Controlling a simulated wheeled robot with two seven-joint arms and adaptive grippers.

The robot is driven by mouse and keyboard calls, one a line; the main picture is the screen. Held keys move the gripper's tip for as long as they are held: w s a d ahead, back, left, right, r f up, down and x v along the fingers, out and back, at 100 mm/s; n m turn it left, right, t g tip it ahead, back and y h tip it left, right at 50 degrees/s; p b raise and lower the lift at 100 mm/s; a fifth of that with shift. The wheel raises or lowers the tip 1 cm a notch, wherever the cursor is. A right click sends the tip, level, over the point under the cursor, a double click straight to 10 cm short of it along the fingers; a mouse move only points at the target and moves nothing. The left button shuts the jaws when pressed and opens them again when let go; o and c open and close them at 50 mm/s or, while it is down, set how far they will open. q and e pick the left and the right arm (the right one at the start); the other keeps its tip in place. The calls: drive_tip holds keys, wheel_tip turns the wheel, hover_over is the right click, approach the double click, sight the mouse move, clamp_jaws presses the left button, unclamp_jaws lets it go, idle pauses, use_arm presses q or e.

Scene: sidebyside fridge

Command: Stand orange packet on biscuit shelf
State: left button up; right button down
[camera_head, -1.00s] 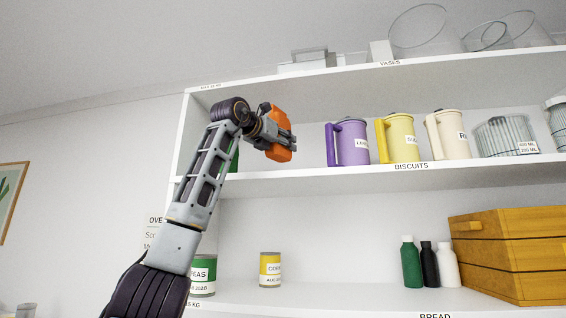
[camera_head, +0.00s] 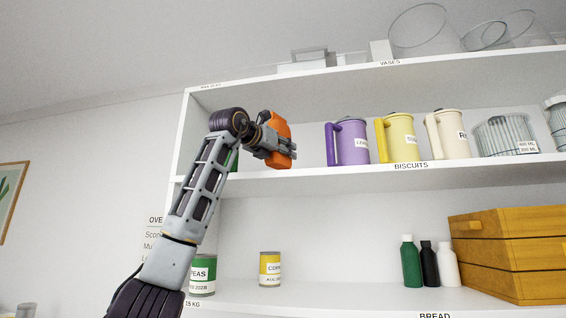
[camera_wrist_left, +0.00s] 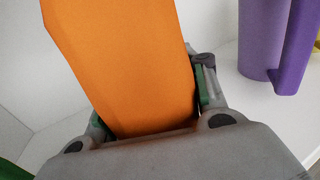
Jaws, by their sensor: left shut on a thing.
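The orange packet (camera_head: 281,128) is in my left gripper (camera_head: 285,153), at the left end of the shelf labelled BISCUITS (camera_head: 340,179). In the left wrist view the packet (camera_wrist_left: 130,65) fills the space between the fingers, tilted in the picture. My left gripper is shut on it. The packet's lower end is partly hidden by the gripper, and I cannot tell whether it touches the shelf board. My right gripper is in neither view.
A purple jug (camera_head: 352,142) stands to the right of the packet, then a yellow jug (camera_head: 401,138) and a cream jug (camera_head: 450,135). A green thing (camera_head: 234,161) is mostly hidden behind my arm. Bare shelf lies between packet and purple jug.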

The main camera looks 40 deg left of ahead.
sight(283, 162)
use_arm(q)
wheel_tip(283, 162, down, 2)
drive_tip(key=shift+f, duration=0.15)
drive_tip(key=shift+w+a+f, duration=0.15)
drive_tip(key=shift+f, duration=0.15)
drive_tip(key=shift+f, duration=0.15)
drive_tip(key=o, duration=1.1)
drive_tip(key=shift+o, duration=0.2)
drive_tip(key=shift+r, duration=0.2)
